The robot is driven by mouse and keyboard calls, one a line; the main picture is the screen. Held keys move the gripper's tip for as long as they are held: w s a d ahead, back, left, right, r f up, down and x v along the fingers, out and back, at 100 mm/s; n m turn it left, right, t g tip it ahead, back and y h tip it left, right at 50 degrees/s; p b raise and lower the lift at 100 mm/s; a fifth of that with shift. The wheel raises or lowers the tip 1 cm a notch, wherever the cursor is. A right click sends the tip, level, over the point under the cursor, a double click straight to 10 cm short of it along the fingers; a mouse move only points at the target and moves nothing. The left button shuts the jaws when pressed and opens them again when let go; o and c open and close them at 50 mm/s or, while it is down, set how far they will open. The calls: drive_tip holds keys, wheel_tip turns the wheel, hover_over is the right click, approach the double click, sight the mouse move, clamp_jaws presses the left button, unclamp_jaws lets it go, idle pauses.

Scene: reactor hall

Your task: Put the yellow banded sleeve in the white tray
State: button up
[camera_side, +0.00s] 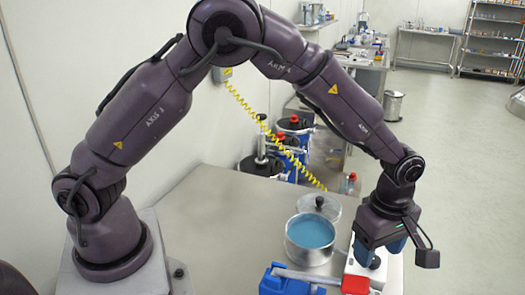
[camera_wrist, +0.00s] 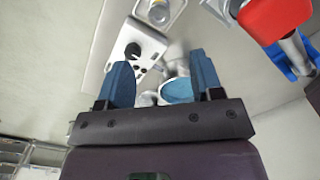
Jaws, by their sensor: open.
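My gripper (camera_side: 380,254) is low at the front right of the bench, above a white block-like piece (camera_side: 362,272) with a black knob. Its two blue fingers stand apart, also in the wrist view (camera_wrist: 160,68). No part is visibly gripped. The white piece, with a black knob and small holes, also shows in the wrist view (camera_wrist: 138,46), beyond the left finger. I cannot tell whether it is the white tray. Between the fingers shows a pale rounded thing with a blue face (camera_wrist: 176,90). I cannot make out a yellow banded sleeve in either view.
A metal pot (camera_side: 310,243) with blue contents stands left of my gripper, its clear lid (camera_side: 319,206) behind it. A pale tube (camera_side: 310,277) with a red end (camera_side: 354,285) lies by a blue holder (camera_side: 282,284) in front. The bench's left middle is clear.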

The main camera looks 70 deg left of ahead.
drive_tip(key=s+a+r+m+t+h, duration=0.1)
drive_tip(key=s+a+r+m, duration=0.3)
drive_tip(key=r, duration=0.4)
drive_tip(key=s+a+r+m+t, duration=0.1)
drive_tip(key=s+a+r+m, duration=0.3)
drive_tip(key=r, duration=0.4)
drive_tip(key=s+a+r+m+t, duration=0.1)
drive_tip(key=s+a+r+m, duration=0.1)
drive_tip(key=s+a+m, duration=0.2)
drive_tip(key=s+a+r+m+t+y, duration=0.1)
drive_tip(key=s+a+m, duration=0.3)
drive_tip(key=s, duration=0.6)
drive_tip(key=shift+s+r+m+t, duration=0.35)
drive_tip(key=shift+r+m+t, duration=0.35)
drive_tip(key=shift+m, duration=0.1)
